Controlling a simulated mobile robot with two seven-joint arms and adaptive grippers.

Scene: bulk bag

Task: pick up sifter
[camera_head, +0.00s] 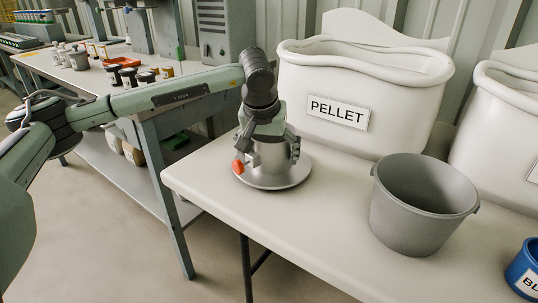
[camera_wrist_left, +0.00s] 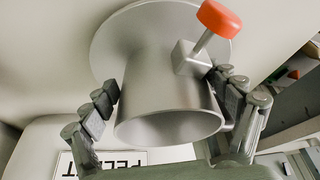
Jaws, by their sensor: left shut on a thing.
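The sifter (camera_head: 271,162) is a grey metal cylinder with a wide round flange at its bottom and a red knob on its side. It stands at the left end of the white table, in front of the PELLET bag. My left gripper (camera_head: 268,148) comes down on it from above and is shut on its body. In the left wrist view the sifter (camera_wrist_left: 165,85) sits between the two fingers of my left gripper (camera_wrist_left: 165,110), with the red knob near one finger. From these frames I cannot tell whether the flange touches the table. My right gripper is not in view.
A white bag labelled PELLET (camera_head: 365,95) stands behind the sifter, and another white bag (camera_head: 500,130) is at the right. A grey bucket (camera_head: 420,205) and a blue container (camera_head: 526,270) stand to the right. The white table (camera_head: 300,225) is clear between sifter and bucket.

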